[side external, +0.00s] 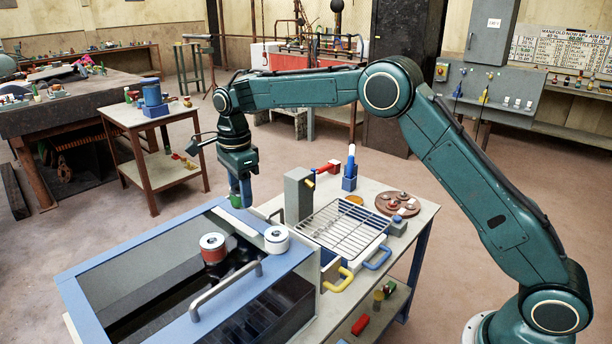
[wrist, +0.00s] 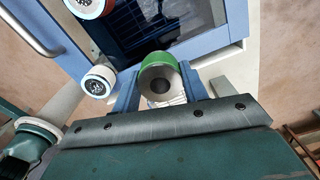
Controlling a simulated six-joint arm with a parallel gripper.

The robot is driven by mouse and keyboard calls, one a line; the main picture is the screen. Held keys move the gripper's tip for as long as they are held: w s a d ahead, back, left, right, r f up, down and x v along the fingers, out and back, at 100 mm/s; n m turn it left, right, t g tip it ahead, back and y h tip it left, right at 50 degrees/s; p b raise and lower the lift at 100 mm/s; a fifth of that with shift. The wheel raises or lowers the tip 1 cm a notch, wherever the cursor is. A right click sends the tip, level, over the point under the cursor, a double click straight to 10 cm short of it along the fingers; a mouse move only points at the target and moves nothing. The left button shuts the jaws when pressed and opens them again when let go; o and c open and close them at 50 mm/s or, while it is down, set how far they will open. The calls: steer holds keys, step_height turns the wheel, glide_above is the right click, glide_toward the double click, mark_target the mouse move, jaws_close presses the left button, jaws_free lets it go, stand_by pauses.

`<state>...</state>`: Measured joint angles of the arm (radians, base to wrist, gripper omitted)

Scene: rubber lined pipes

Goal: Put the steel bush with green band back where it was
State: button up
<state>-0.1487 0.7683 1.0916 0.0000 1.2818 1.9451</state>
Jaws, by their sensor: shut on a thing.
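My gripper (side external: 240,190) points down and is shut on the steel bush with green band (side external: 236,201). It holds the bush above the far side of the blue-framed cabinet (side external: 160,246). In the wrist view the bush (wrist: 158,62) sits between the two blue fingers, its green band and bored steel end showing. A bush with a red band (side external: 212,241) stands at the cabinet opening, and a pale-topped bush (side external: 276,237) stands on its right frame. The bush's former place cannot be told from these frames.
A grey upright block (side external: 297,195) stands close right of my gripper. A grey handle (side external: 226,290) rises along the cabinet's front. Open floor lies behind the cabinet.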

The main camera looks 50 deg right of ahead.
mark_target(244, 224)
steer(key=shift+f, duration=2.7)
steer(key=shift+f, duration=0.15)
steer(key=o, duration=1.3)
step_height(244, 224, up, 11)
steer(key=shift+r, duration=0.65)
